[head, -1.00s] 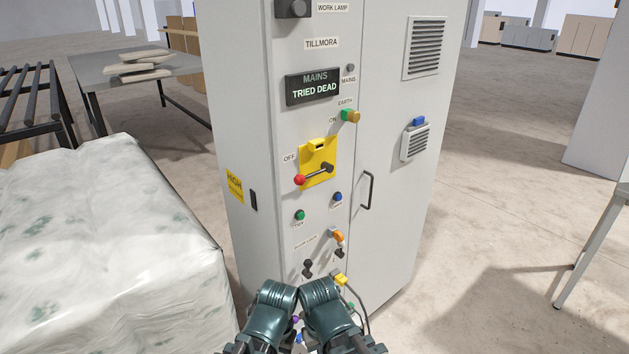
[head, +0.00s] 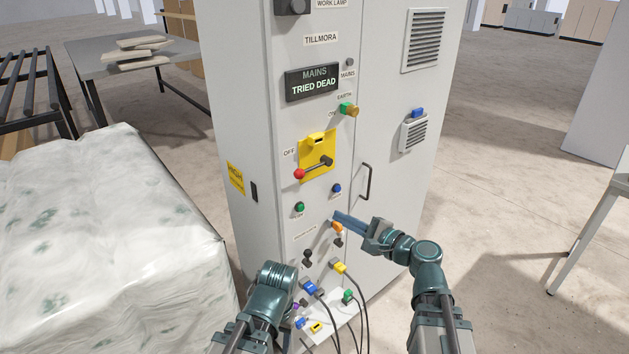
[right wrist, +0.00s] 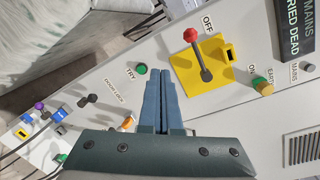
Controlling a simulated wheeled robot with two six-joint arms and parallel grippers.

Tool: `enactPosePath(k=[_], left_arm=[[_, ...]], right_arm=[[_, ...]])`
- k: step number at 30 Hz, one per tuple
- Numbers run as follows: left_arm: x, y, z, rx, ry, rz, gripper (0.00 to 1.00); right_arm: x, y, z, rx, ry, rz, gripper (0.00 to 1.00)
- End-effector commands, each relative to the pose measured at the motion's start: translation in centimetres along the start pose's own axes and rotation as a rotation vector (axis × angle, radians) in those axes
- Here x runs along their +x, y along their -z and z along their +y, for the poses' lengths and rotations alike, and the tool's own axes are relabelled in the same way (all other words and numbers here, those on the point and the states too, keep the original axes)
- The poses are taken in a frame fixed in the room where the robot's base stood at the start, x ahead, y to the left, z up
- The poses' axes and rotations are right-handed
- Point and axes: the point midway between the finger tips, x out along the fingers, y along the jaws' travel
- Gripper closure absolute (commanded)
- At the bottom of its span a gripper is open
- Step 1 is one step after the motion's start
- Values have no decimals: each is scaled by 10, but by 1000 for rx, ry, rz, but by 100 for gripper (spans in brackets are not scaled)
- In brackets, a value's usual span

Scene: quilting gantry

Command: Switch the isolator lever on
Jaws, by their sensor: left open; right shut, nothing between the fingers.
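The isolator lever (head: 313,168) is a dark arm with a red knob on a yellow plate (head: 318,145) on the grey cabinet. Its knob points left, just below the OFF label. It also shows in the right wrist view (right wrist: 199,55), above and right of the fingers. My right gripper (head: 337,217) is shut and empty, its blue fingertips below the lever and apart from it. The fingers also show in the right wrist view (right wrist: 160,73), near the green TRY button (right wrist: 142,69). My left gripper (head: 280,275) is low at the cabinet's front; its fingers are hard to make out.
The display (head: 312,83) reads MAINS TRIED DEAD. A green and yellow earth knob (head: 348,110) sits above the lever, and a door handle (head: 367,182) to its right. Plugs and cables (head: 340,267) crowd the cabinet's lower front. A wrapped stack (head: 95,220) stands left.

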Motion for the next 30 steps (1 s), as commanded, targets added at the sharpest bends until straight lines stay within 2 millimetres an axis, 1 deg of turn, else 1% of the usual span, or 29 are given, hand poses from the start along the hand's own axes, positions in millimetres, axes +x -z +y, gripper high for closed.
enactPosePath(k=[1, 3, 6, 9, 16, 19, 23, 26, 30], left_arm=[[-2, 0, 0, 0, 0, 0, 46], [-2, 0, 0, 0, 0, 0, 46], [-3, 0, 0, 0, 0, 0, 46], [-2, 0, 0, 0, 0, 0, 46], [-2, 0, 0, 0, 0, 0, 46], [-2, 0, 0, 0, 0, 0, 46], [-3, 0, 0, 0, 0, 0, 46], [-3, 0, 0, 0, 0, 0, 46], [-3, 0, 0, 0, 0, 0, 46]], right_arm=[[-5, 4, -12, 36, 40, 6, 100], [-10, 8, -23, 75, 82, 10, 100], [-14, 11, -32, 107, 116, 13, 100], [-15, 12, -35, 118, 127, 13, 100], [-15, 12, -34, 116, 125, 12, 100], [-12, 12, -34, 116, 124, 11, 100], [2, 12, -36, 115, 122, 9, 100], [21, 13, -39, 114, 121, 8, 100], [51, 14, -43, 114, 122, 9, 100]])
